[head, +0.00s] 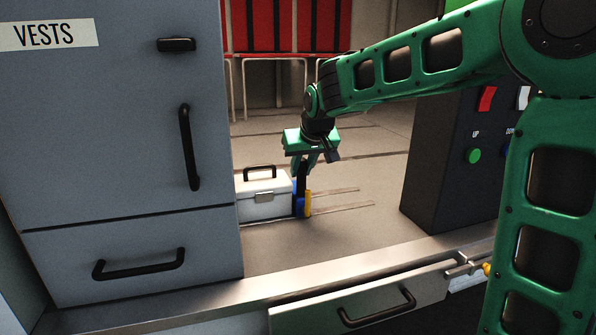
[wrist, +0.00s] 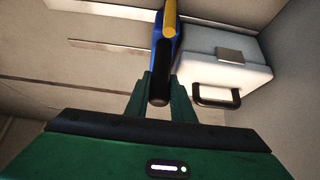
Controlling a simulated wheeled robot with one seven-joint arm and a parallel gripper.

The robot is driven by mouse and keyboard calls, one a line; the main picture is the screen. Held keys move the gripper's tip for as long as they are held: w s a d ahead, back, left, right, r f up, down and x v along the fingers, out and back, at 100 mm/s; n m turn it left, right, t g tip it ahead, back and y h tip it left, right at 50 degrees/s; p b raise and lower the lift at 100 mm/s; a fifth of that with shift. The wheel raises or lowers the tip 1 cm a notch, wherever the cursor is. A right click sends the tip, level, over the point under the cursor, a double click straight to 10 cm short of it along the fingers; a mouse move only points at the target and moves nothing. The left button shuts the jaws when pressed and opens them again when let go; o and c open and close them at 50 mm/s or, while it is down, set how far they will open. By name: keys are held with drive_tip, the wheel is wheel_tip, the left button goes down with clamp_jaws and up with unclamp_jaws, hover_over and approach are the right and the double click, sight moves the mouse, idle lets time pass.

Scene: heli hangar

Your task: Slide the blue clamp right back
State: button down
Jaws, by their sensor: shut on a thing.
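The blue clamp (head: 299,204) stands on the deck, against or very close to the right side of a white case (head: 262,204). It has a yellow part on its right and a black upright handle (head: 301,180). My gripper (head: 307,163) reaches down from above and is shut on that handle. In the wrist view the fingers (wrist: 158,92) close around the black handle end, with the blue body (wrist: 157,58) and yellow bar (wrist: 170,18) beyond. The clamp's base is partly hidden.
Two thin slots (head: 340,208) run along the deck to the right of the clamp, where the deck is clear. A grey cabinet (head: 120,110) stands at left, a dark control box (head: 440,170) at right. A drawer (head: 365,300) is in front; red seats (head: 285,25) are behind.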

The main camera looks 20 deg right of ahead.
drive_tip(key=d, duration=0.6)
drive_tip(key=shift+d, duration=0.25)
idle(0.7)
idle(0.4)
drive_tip(key=d, duration=0.6)
drive_tip(key=shift+d, duration=0.25)
idle(0.7)
drive_tip(key=shift+r, duration=0.1)
idle(0.3)
drive_tip(key=d, duration=0.6)
drive_tip(key=c, duration=1.4)
unclamp_jaws()
drive_tip(key=shift+o, duration=0.2)
